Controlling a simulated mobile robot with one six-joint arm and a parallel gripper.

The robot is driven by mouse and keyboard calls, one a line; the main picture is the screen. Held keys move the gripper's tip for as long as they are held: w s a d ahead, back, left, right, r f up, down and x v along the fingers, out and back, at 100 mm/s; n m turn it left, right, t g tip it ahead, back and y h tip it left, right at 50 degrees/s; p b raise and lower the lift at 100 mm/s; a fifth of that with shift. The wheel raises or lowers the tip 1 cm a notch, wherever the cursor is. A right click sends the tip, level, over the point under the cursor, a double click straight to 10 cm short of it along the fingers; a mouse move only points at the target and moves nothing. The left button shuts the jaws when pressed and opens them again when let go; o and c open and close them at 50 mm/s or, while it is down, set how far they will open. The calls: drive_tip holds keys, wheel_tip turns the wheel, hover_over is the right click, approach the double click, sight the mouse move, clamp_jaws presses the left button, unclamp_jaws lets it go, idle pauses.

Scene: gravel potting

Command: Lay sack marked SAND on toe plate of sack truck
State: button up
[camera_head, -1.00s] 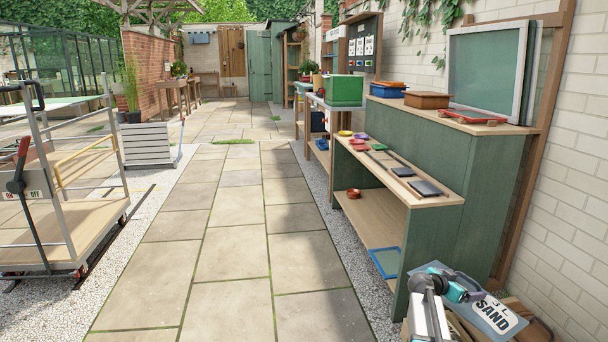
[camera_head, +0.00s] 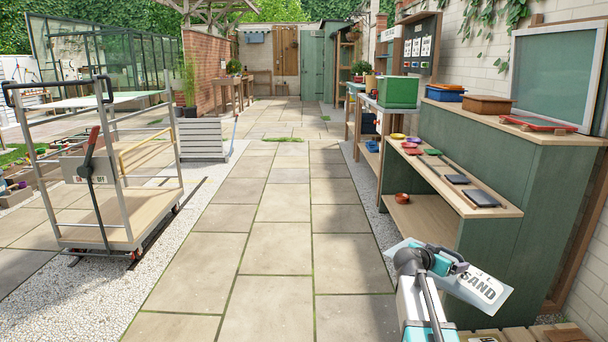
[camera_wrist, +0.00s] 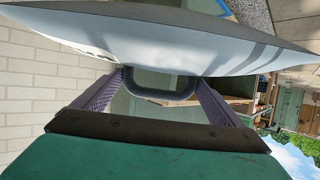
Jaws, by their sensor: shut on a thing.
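The pale grey-blue sack marked SAND (camera_head: 498,296) is in the lower right of the head view, tilted and raised above wooden slats. My gripper (camera_head: 459,267) is shut on its upper left edge. In the wrist view the sack (camera_wrist: 150,42) spans the top of the picture. There my gripper's two dark fingers (camera_wrist: 160,92) reach up to it, with a dark loop between them; the exact contact is partly hidden. I cannot make out a sack truck or its toe plate in these frames.
A green workbench (camera_head: 510,185) with trays stands close on the right. Wooden slats (camera_head: 515,334) lie below the sack. A wheeled trolley (camera_head: 110,235) with a wooden deck and a red lever stands on the left. The paved path (camera_head: 275,230) between them is clear.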

drive_tip(key=shift+a+r+n+t+y, duration=0.95)
drive_tip(key=shift+a+r+n+y, duration=1)
drive_tip(key=shift+a, duration=2.7)
drive_tip(key=shift+a+r+n+t+y, duration=0.9)
drive_tip(key=shift+a+r+n+y, duration=1)
drive_tip(key=shift+a, duration=2.7)
drive_tip(key=shift+a+r+n+t+y, duration=0.95)
drive_tip(key=shift+a+r+n+y, duration=0.95)
drive_tip(key=shift+a, duration=2.75)
wheel_tip(320, 180, up, 35)
drive_tip(key=p, duration=3.5)
drive_tip(key=shift+s+m+h, duration=0.15)
drive_tip(key=shift+m+h, duration=0.2)
drive_tip(key=shift+m, duration=0.1)
drive_tip(key=shift+d, duration=0.1)
